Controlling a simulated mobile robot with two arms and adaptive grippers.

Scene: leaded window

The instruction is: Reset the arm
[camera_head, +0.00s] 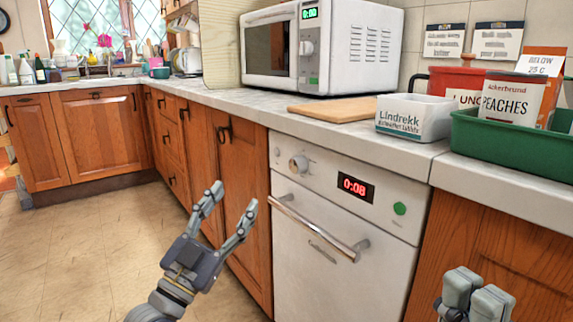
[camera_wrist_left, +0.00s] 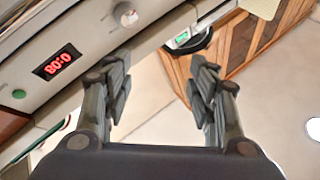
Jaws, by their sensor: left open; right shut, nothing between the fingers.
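My left gripper (camera_head: 229,213) is open and empty in the head view, in front of the wooden cabinet doors and left of the white dishwasher (camera_head: 325,262). In the left wrist view the same gripper (camera_wrist_left: 162,85) shows its two fingers spread apart with nothing between them. My right gripper (camera_head: 477,290) is at the bottom right of the head view, its fingers together and empty, in front of the wooden cabinet right of the dishwasher.
The dishwasher handle (camera_head: 318,230) juts out just right of my left gripper. The counter above holds a microwave (camera_head: 350,48), a cutting board (camera_head: 338,108), a white tub (camera_head: 414,117) and a green tray (camera_head: 500,145). The tiled floor (camera_head: 75,255) at left is clear.

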